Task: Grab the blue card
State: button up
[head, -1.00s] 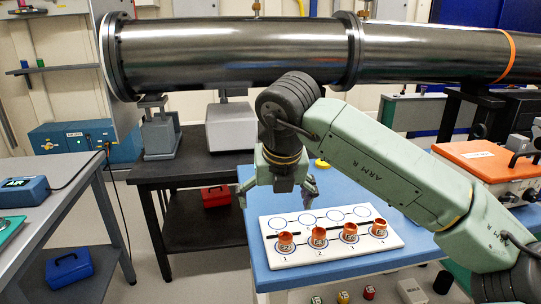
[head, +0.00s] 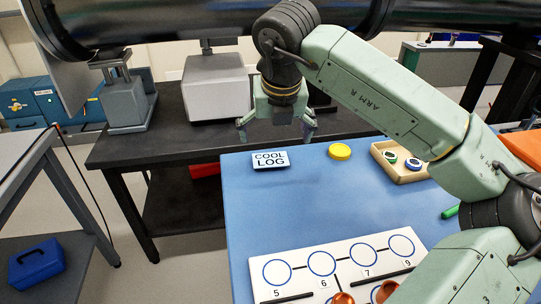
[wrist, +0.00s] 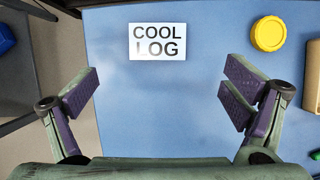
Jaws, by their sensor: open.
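A small pale card (head: 270,160) printed "COOL LOG" lies on the blue table top near its far left edge. It looks white to pale blue. In the wrist view the card (wrist: 157,42) lies flat beyond my fingertips, roughly midway between them sideways, with nothing touching it. My gripper (head: 276,128) hangs above the table's far edge, pointing down, with its fingers wide apart and empty. In the wrist view my gripper (wrist: 160,92) shows bare blue table between its purple pads.
A yellow round lid (head: 340,151) sits right of the card. Farther right is a wooden tray (head: 405,170) with small round items, and a green cylinder (head: 450,211). The table between is clear.

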aim_at(271, 160)
jog(key=b+x, duration=0.1)
jog(key=x, duration=0.3)
jog(key=shift+s+f, duration=0.1)
jog(key=shift+f, duration=0.05)
jog(key=x, duration=0.3)
jog(key=b+x, duration=0.1)
jog(key=x, duration=0.1)
jog(key=shift+a, duration=0.25)
jog(key=shift+c, duration=0.5)
jog(key=c, duration=0.9)
